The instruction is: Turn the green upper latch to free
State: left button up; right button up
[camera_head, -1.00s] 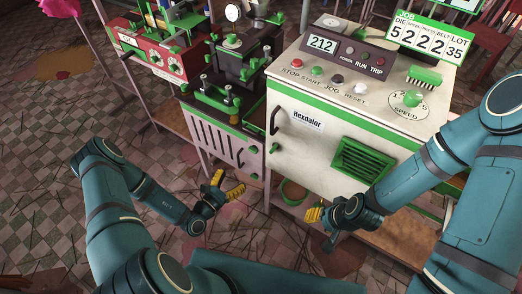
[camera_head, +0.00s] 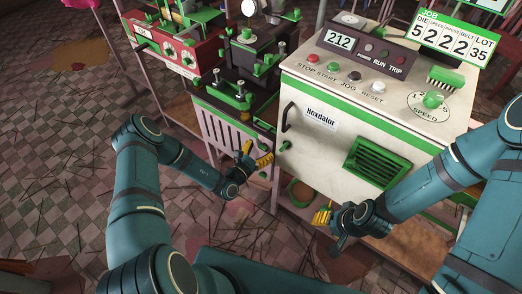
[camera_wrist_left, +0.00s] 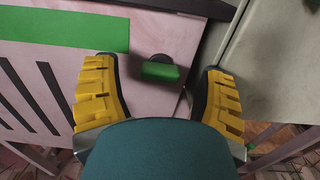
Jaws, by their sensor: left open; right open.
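A green latch (camera_wrist_left: 160,71) on a round dark base shows in the left wrist view. It sits on the pinkish slatted panel (camera_wrist_left: 62,75), with its handle lying roughly level. My left gripper (camera_head: 256,153) is open in front of this panel. In the wrist view its yellow fingers (camera_wrist_left: 160,82) stand on either side of the latch, with a gap on each side. In the head view the gripper largely covers the latch. A lower green latch (camera_head: 264,175) shows below the gripper on the same panel. My right gripper (camera_head: 323,214) is open and empty, low before the white cabinet.
The white cabinet (camera_head: 325,165) stands just right of the slatted panel, with a dark handle (camera_head: 288,117), a small green knob (camera_head: 285,146) and a green vent (camera_head: 377,163). A red machine (camera_head: 178,50) stands at the upper left.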

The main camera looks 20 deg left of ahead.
pick_arm(q)
jog(key=shift+w+d, duration=0.1)
jog(key=shift+w, duration=0.15)
jog(key=c, duration=1.2)
jog(key=shift+n, duration=0.4)
jog(key=n+p, duration=0.1)
jog(key=n, duration=0.3)
jog(key=shift+n, duration=0.4)
jog(key=n, duration=0.3)
jog(key=shift+n+p, duration=0.3)
jog(key=shift+p, duration=0.05)
jog(key=shift+n, duration=1.6)
